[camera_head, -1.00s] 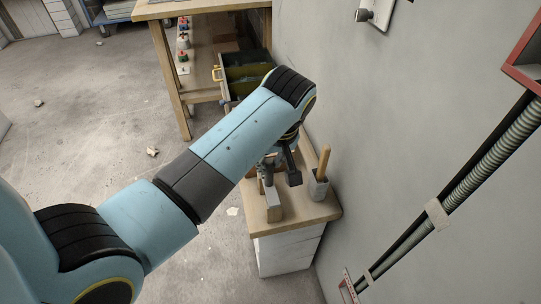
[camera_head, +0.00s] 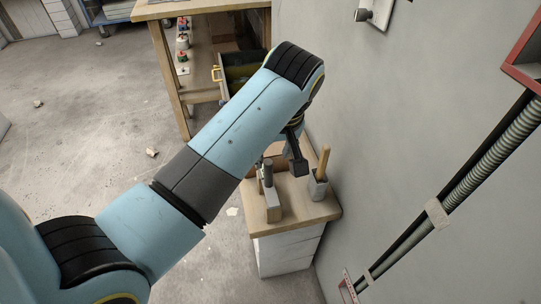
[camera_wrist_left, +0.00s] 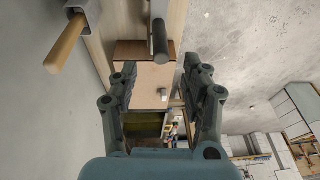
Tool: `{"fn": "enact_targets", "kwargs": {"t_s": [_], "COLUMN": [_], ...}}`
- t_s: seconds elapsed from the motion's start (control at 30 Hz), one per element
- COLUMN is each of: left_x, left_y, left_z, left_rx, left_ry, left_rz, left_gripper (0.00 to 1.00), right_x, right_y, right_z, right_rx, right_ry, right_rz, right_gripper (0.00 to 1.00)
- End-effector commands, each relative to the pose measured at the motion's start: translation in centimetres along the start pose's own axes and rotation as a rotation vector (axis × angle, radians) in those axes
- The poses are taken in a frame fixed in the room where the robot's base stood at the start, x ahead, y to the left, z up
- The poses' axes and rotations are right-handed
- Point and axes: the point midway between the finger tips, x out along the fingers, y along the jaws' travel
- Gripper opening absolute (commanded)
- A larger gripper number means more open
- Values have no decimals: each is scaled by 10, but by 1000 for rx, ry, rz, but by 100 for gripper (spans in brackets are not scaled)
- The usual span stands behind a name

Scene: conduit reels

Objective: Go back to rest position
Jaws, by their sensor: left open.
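My left gripper (camera_head: 297,160) shows partly in the head view, mostly behind my blue forearm. It is above the small bench (camera_head: 300,216) by the wall. In the left wrist view my left gripper (camera_wrist_left: 158,75) has its two fingers wide apart, with nothing held between them. A block with a grey upright rod (camera_head: 272,205) stands on the bench below and left of the gripper. The rod also shows in the wrist view (camera_wrist_left: 159,40), beyond the fingers. My right gripper is in neither view.
A grey cup with a wooden handle (camera_head: 319,185) stands on the bench near the wall. A wooden workbench (camera_head: 172,95) with a dark bin (camera_head: 238,76) stands farther back. A conduit (camera_head: 480,178) runs along the right wall. The floor at left is mostly clear.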

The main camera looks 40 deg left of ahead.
Motion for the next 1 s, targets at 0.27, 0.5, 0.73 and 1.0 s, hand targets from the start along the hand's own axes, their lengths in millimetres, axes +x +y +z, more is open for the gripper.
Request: {"fn": "enact_targets", "kwargs": {"t_s": [0.27,0.5,0.73,1.0], "left_x": [-30,-22,83,228], "left_y": [0,-12,-91,-219], "left_z": [0,8,77,198], "left_rx": [-1,7,150,498], "left_ry": [0,-11,-140,-282], "left_rz": [0,-26,-201,-171], "left_gripper": [47,47,47,47], "right_x": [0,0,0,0], "right_y": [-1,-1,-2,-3], "right_z": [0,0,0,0], "right_rx": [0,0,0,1], "right_ry": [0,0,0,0], "right_rz": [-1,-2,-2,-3], "right_gripper": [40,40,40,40]}}
